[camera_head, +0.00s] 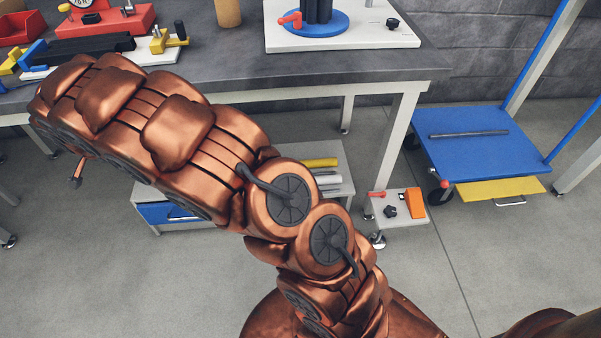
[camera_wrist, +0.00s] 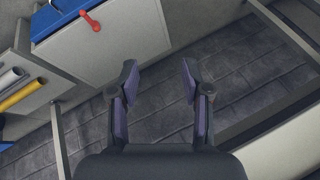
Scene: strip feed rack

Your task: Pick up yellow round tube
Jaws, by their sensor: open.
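The yellow round tube (camera_head: 320,163) lies on a low grey shelf under the workbench, beside grey tubes and partly hidden by my arm. In the head view my arm hides the gripper.
Grey tubes (camera_wrist: 12,78) lie next to the yellow one. A red handle (camera_wrist: 90,20) is near the top left. The workbench (camera_head: 270,75) stands above the shelf. A blue cart (camera_head: 480,145) is at the right, and a small stand (camera_head: 400,220) holds an orange block.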

